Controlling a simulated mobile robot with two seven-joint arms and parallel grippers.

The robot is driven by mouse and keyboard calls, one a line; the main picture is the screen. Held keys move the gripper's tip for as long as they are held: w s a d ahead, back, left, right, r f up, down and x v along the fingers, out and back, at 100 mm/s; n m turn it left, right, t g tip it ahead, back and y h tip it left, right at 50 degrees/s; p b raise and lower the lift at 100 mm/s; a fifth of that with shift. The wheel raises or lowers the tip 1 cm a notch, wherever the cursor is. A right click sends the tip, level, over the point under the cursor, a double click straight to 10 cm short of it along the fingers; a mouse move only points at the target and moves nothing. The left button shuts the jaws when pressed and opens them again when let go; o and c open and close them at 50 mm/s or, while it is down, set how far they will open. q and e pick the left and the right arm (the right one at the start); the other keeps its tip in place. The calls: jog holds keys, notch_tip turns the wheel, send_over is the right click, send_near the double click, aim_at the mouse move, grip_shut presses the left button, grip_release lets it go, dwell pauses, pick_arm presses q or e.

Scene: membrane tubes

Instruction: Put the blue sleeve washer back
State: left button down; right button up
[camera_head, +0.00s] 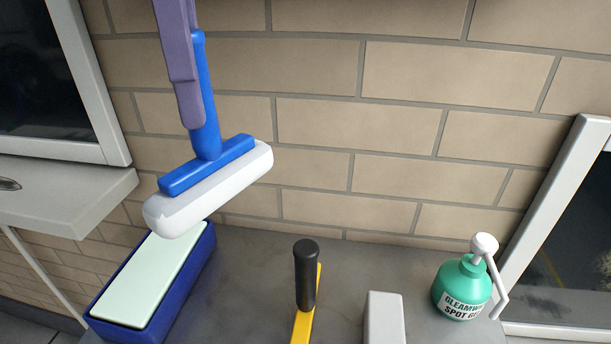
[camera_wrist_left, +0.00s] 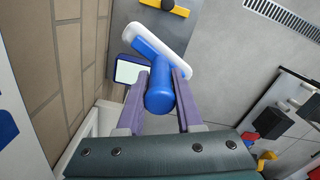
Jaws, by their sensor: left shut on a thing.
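The blue sleeve washer has a blue handle, a blue bar and a white sleeve (camera_head: 215,190). In the head view it hangs in the air above the table, its sleeve slanting down to the left. My left gripper (camera_head: 190,105) is shut on the handle; one purple finger shows there. In the left wrist view both fingers of the gripper (camera_wrist_left: 160,95) flank the blue handle end, with the sleeve (camera_wrist_left: 158,50) beyond. A blue tray (camera_head: 180,295) with a pale green inside sits below the washer, at the table's left end. The sleeve's lower end overlaps the tray's far end in the picture. My right gripper is out of view.
On the grey table (camera_head: 250,270) stand a black-handled yellow tool (camera_head: 305,280), a pale grey block (camera_head: 384,315) and a green spray bottle (camera_head: 462,287). A brick wall (camera_head: 400,130) rises behind. Window frames and a sill (camera_head: 60,200) are at the sides.

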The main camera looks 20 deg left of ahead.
aim_at(200, 163)
pick_arm(q)
jog(key=f+b, duration=0.1)
jog(key=f, duration=0.2)
jog(key=a+f+b, duration=0.1)
jog(key=f, duration=0.2)
jog(key=shift+a+f, duration=0.15)
jog(key=shift+f, duration=0.05)
notch_tip(200, 163, down, 14)
jog(key=shift+w+r+b, duration=0.15)
jog(key=shift+r+b, duration=0.05)
jog(key=shift+b, duration=0.15)
jog(key=c, duration=0.6)
grip_release()
jog(key=shift+o, duration=0.2)
jog(key=shift+r, duration=0.1)
notch_tip(200, 163, up, 12)
jog(key=shift+f, duration=0.1)
